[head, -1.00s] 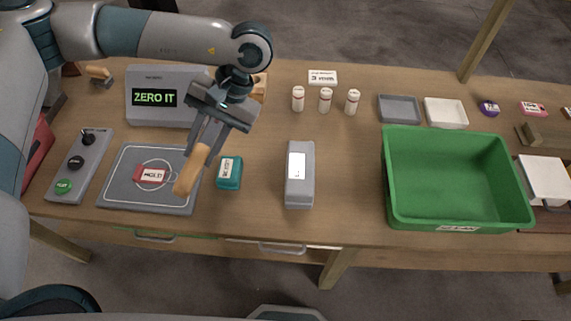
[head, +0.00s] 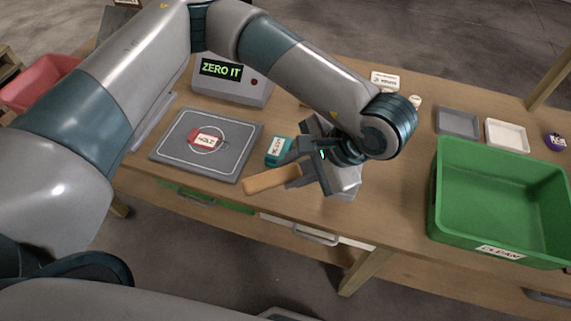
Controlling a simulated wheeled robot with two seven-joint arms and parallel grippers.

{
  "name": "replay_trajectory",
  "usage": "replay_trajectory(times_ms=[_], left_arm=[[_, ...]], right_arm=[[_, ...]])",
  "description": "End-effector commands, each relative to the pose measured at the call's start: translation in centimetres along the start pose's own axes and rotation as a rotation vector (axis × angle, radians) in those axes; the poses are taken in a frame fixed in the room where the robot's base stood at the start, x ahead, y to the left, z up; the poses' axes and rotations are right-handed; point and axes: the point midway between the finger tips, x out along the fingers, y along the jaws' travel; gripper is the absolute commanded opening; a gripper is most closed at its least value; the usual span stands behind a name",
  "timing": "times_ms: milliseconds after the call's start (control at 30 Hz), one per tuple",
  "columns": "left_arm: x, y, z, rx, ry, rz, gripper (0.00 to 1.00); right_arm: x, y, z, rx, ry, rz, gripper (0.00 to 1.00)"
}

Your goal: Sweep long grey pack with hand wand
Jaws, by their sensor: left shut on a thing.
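My left gripper (head: 308,168) is shut on the hand wand, whose tan wooden handle (head: 270,180) sticks out to the left. The rest of the wand is hard to make out against the gripper. The long grey pack (head: 346,188) lies on the table right behind and below the gripper, which covers much of it. The wand is over or beside the pack; I cannot tell whether they touch. My right gripper is not in view.
A grey pad (head: 180,158) with a red pack (head: 207,138) and a teal pack (head: 277,150) lie to the left. The detector box (head: 240,90) reads "ZERO IT". A green "CLEAN" bin (head: 445,238) stands right. Grey (head: 458,124) and white (head: 507,136) trays sit behind it.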

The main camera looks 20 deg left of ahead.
Motion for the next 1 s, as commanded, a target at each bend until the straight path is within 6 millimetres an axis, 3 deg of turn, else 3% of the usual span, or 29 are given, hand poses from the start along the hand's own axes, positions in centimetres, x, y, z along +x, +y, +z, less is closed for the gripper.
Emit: replay_trajectory(times_ms=[467, 1000], left_arm=[[0.4, 0.1, -0.1, -0.003, -0.001, 0.001, 0.0], [3.0, 1.5, -1.1, -0.002, -0.002, 0.001, 0.0]], right_arm=[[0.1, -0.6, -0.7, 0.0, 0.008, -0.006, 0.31], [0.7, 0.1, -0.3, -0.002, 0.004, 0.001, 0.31]])
